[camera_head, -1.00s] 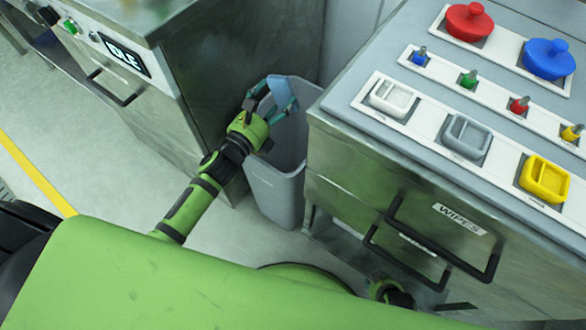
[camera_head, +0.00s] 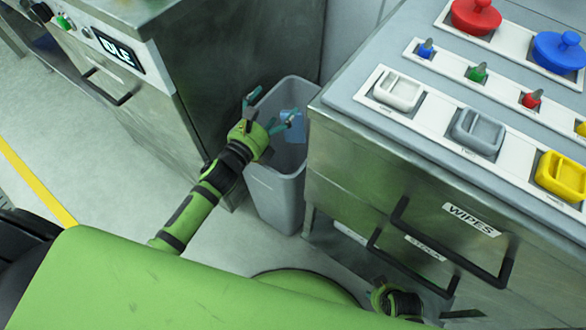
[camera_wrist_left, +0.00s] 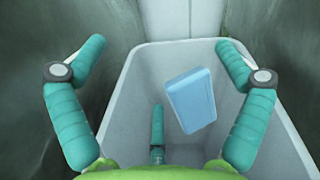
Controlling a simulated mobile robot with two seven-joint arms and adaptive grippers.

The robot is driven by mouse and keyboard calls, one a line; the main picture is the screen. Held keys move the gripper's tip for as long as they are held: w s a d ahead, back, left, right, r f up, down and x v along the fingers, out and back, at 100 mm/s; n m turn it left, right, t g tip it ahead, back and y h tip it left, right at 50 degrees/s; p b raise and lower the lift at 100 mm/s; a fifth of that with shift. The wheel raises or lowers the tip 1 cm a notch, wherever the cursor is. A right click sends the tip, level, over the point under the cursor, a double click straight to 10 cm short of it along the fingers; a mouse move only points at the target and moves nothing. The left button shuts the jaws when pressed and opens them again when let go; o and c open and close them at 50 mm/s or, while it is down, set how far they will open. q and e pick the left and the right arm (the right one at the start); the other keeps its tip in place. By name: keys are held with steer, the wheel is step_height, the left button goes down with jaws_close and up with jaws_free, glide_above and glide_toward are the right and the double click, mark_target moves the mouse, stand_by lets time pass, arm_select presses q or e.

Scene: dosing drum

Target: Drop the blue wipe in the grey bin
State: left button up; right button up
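The blue wipe (camera_head: 292,125) is a light blue flat block. In the left wrist view the wipe (camera_wrist_left: 190,99) shows inside the outline of the bin's mouth, tilted and apart from the fingers. The grey bin (camera_head: 276,195) stands on the floor between two steel cabinets; its wall also shows in the left wrist view (camera_wrist_left: 130,95). My left gripper (camera_head: 270,108) is over the bin's mouth with its teal fingers spread wide and nothing between them; they also show in the left wrist view (camera_wrist_left: 155,60). My right gripper (camera_head: 432,310) is low by the drawers, partly cut off; its fingers are unclear.
A steel cabinet with an IDLE display (camera_head: 118,50) is at the left. At the right, a cabinet with a drawer labelled WIPES (camera_head: 471,219) carries trays of coloured lids, small knobs and scoops. Its edge is close beside the bin. A yellow line (camera_head: 38,180) crosses open floor.

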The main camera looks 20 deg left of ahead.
arm_select(q)
step_height(320, 180, up, 10)
stand_by(0.7)
stand_by(0.4)
